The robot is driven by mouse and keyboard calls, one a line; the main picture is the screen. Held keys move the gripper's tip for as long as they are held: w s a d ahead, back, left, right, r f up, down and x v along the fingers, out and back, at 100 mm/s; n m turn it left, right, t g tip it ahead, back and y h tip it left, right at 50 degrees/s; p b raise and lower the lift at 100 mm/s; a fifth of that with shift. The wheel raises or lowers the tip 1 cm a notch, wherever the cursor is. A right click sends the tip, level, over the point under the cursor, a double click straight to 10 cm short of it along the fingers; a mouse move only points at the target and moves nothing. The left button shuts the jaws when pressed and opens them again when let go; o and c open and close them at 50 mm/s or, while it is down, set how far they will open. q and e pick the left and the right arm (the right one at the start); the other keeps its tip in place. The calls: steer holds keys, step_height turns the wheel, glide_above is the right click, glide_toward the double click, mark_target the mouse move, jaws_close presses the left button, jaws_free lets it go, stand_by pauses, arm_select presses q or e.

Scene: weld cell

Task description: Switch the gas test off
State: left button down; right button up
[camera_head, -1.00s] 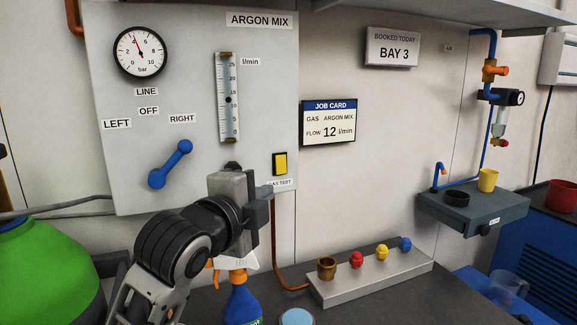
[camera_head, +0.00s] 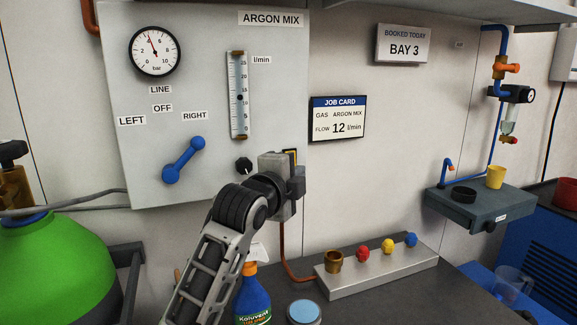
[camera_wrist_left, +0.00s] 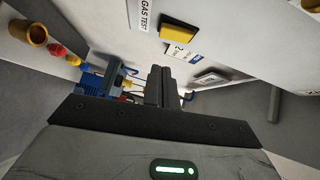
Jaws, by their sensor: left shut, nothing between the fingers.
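The gas test switch is a yellow rocker in a dark frame. In the left wrist view the rocker (camera_wrist_left: 180,28) shows clearly on the panel, beside its GAS TEST label (camera_wrist_left: 145,15). In the head view only the top edge of the switch (camera_head: 291,154) shows; my left gripper (camera_head: 298,182) hides the rest of it and the label. The left gripper is shut and empty, in front of the panel's lower right corner. In the left wrist view its closed fingers (camera_wrist_left: 160,86) appear below the rocker, with no clear contact. My right gripper is not in view.
The panel (camera_head: 215,80) also bears a gauge (camera_head: 155,51), a flow tube (camera_head: 238,95), a black knob (camera_head: 244,165) and a blue lever (camera_head: 183,160) angled toward RIGHT. A spray bottle (camera_head: 253,297) and a block with coloured caps (camera_head: 385,265) stand on the bench below.

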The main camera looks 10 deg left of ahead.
arm_select(q)
steer(key=w+a, duration=0.2)
steer(key=w, duration=0.1)
steer(key=shift+a+f+p, duration=0.15)
steer(key=shift+f+p, duration=0.05)
steer(key=shift+p, duration=0.15)
